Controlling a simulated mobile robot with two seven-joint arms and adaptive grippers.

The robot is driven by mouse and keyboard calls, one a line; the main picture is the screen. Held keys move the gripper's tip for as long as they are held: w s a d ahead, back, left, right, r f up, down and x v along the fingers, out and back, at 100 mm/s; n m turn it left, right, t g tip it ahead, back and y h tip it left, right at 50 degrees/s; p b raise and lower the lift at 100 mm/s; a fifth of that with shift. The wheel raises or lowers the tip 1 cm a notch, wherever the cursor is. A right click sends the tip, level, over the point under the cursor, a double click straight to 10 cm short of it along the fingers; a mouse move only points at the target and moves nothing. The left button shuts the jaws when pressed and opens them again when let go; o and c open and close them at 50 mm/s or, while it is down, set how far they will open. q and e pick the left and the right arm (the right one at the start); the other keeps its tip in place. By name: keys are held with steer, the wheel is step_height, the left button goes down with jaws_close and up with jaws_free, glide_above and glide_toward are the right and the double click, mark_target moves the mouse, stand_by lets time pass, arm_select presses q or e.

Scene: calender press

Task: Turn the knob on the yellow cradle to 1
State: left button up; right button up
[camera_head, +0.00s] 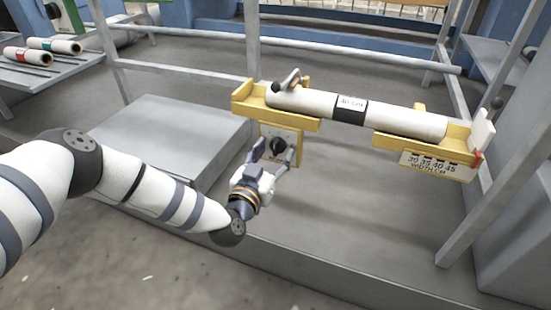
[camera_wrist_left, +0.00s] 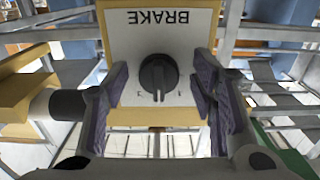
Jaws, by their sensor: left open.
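The yellow cradle (camera_head: 245,106) carries a white roll (camera_head: 405,119). A pale panel hangs below its left part, with a dark round knob (camera_head: 278,146) on it. In the left wrist view the knob (camera_wrist_left: 158,77) shows large, under the upside-down word BRAKE (camera_wrist_left: 158,18). Small marks flank the knob but are too small to read. Its ridge looks upright in that view. My left gripper (camera_head: 274,155) is open in front of the panel. Its purple-padded fingers (camera_wrist_left: 161,80) stand on either side of the knob, with visible gaps. My right gripper is not in view.
A width scale plate (camera_head: 437,165) hangs at the cradle's right end. A grey platform (camera_head: 170,135) lies to the left of the panel. Several rolls (camera_head: 54,46) lie on a shelf at the far left. Grey frame posts stand around; the floor under the cradle is clear.

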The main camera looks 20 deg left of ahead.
arm_select(q)
steer(key=shift+w, duration=0.15)
steer(key=c, duration=1.1)
steer(key=shift+n, duration=0.3)
steer(key=n, duration=0.3)
steer(key=shift+d, duration=0.15)
steer(key=shift+d+n, duration=0.15)
steer(key=shift+n, duration=1.85)
steer(key=o, duration=1.1)
